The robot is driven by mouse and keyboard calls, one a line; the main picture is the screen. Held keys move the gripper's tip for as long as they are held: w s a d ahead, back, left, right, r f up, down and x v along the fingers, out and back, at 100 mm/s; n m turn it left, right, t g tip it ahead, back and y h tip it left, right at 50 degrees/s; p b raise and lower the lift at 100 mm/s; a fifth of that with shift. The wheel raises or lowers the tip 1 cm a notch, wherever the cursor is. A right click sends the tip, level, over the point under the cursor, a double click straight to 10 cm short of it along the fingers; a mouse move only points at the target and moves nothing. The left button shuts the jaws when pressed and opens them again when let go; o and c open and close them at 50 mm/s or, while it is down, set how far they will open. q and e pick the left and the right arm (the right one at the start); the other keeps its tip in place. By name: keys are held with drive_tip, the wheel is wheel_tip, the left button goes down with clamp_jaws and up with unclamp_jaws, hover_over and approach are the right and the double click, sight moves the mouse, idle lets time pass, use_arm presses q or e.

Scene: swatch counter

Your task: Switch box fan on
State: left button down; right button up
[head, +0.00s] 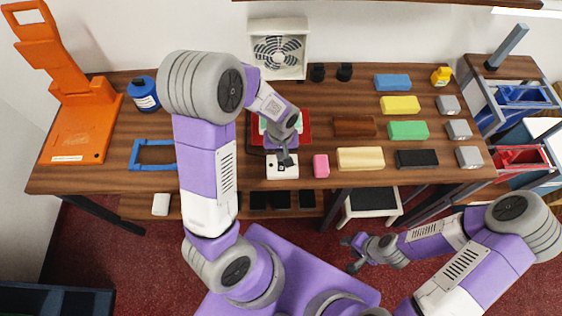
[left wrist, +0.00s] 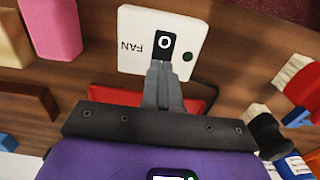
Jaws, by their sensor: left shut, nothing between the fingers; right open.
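The white box fan (head: 278,56) stands at the back of the wooden counter against the wall. A white switch box (head: 281,172) lies at the counter's front edge. In the left wrist view the switch box (left wrist: 135,44) reads FAN and has a black rocker (left wrist: 165,44) marked O and a dark green round spot (left wrist: 187,57). My left gripper (head: 287,161) is shut and empty. In the left wrist view its fingertips (left wrist: 164,66) are at the rocker's near end; I cannot tell whether they touch. My right gripper (head: 352,252) is open and empty, in front of the counter.
A pink block (head: 321,166) sits just right of the switch box, with a cream block (head: 360,159) beyond. A red tray (head: 305,129) lies behind, partly hidden by my left arm. An orange stand (head: 78,125) is far left.

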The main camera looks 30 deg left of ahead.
use_arm(q)
drive_tip(key=shift+f, duration=0.25)
drive_tip(key=shift+r+p, duration=2.75)
drive_tip(key=shift+r, duration=0.85)
drive_tip(key=shift+f, duration=0.1)
